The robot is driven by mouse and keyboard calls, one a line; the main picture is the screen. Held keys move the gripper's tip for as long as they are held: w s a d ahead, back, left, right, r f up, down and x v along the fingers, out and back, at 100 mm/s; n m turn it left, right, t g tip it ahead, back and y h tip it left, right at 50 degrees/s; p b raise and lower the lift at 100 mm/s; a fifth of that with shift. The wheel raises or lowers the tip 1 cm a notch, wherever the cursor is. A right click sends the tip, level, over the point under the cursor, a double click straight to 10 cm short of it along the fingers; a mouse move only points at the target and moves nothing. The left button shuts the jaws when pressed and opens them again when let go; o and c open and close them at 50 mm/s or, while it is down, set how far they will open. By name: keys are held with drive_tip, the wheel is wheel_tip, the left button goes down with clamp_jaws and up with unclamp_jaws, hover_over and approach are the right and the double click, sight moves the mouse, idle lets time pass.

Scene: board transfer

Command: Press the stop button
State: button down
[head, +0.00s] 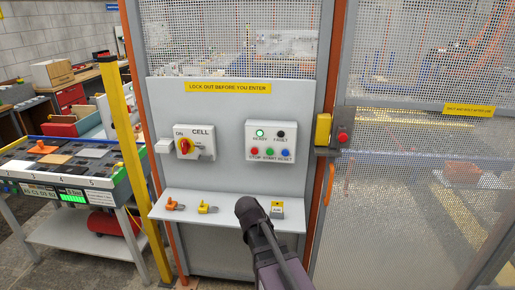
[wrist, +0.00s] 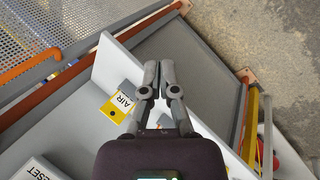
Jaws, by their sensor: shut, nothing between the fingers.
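The red stop button (head: 255,153) is at the left of the lower button row on a white control box (head: 271,133) in the head view. A green start button (head: 269,153) and a blue reset button (head: 285,154) are beside it. A green READY lamp (head: 260,133) and a dark FAULT lamp (head: 281,133) sit above. My gripper (wrist: 158,68) shows in the wrist view with its two fingers together and empty, over the shelf area. In the head view my arm is in front of the shelf, below and apart from the box. The wrist view shows only a RESET-labelled corner of the box (wrist: 38,169).
A shelf (head: 225,212) below the panel carries an orange (head: 174,205) and a yellow item (head: 207,208) and an AIR-labelled block (head: 277,209). A red rotary switch (head: 185,146) is left of the box. A yellow post (head: 130,165) and mesh fencing (head: 420,190) flank the panel.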

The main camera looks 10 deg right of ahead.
sight(255, 151)
drive_tip(key=w+a+r+n+t+h+p, duration=0.2)
drive_tip(key=w+r+n+t+h, duration=0.1)
drive_tip(key=w+r, duration=0.4)
drive_tip(key=w+a+r+n+t+h+p, duration=0.2)
drive_tip(key=w+r+n+h, duration=0.3)
drive_tip(key=w+r, duration=0.3)
wheel_tip(255, 151, up, 3)
drive_tip(key=shift+a+r+t+p, duration=0.15)
drive_tip(key=shift+a+t+p, duration=0.25)
drive_tip(key=shift+a+p, duration=0.25)
drive_tip(key=shift+w+d, duration=0.1)
drive_tip(key=shift+w, duration=0.05)
drive_tip(key=shift+w+d, duration=0.45)
drive_tip(key=shift+w, duration=0.9)
drive_tip(key=shift+w+d, duration=0.45)
drive_tip(key=shift+w, duration=0.95)
drive_tip(key=shift+w+d, duration=0.45)
drive_tip(key=shift+w, duration=0.9)
drive_tip(key=shift+w, duration=0.15)
drive_tip(key=shift+w+d, duration=0.15)
drive_tip(key=shift+w, duration=0.3)
